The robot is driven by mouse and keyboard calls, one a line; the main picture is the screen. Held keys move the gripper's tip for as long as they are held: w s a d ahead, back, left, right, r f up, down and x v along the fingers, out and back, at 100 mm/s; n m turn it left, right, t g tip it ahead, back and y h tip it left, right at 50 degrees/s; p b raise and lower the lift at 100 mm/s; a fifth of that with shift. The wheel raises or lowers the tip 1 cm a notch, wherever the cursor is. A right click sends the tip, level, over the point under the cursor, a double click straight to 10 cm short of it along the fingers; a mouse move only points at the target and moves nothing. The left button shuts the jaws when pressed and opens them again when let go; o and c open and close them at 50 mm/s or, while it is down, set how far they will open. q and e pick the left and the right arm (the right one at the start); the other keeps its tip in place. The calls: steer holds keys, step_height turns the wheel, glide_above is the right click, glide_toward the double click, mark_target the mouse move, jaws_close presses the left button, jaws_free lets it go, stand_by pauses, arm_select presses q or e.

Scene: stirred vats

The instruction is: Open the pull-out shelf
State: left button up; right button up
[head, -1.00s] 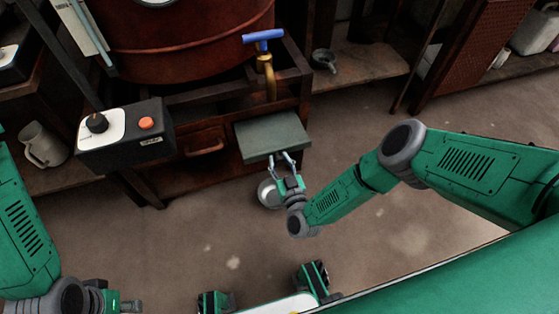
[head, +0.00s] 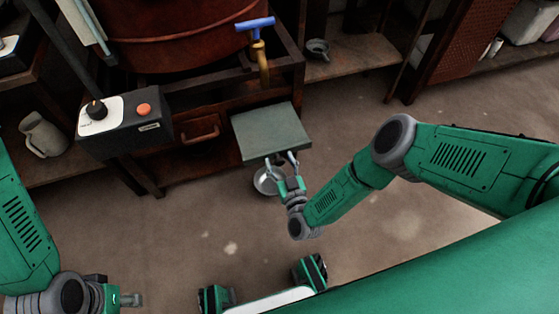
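The pull-out shelf (head: 271,130) is a flat grey-green board standing out from the dark wooden frame below the vat, under the blue-handled tap. My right gripper (head: 281,158) is at the shelf's front edge, coming from the front right. Its two fingers are spread apart, with the tips at or just under the edge; whether they touch it is hard to tell. My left gripper (head: 130,299) is low at the left, far from the shelf, seen side-on, so its opening does not show.
A red vat (head: 165,35) with a blue-handled tap (head: 258,45) stands above the shelf. A control box (head: 125,122) and a closed drawer (head: 199,140) are to the left. A metal bowl (head: 265,181) is partly hidden below the shelf. The floor in front is clear.

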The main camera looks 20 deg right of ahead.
steer(key=s, duration=0.7)
steer(key=shift+s+d, duration=0.15)
steer(key=shift+s, duration=0.1)
steer(key=shift+f, duration=0.1)
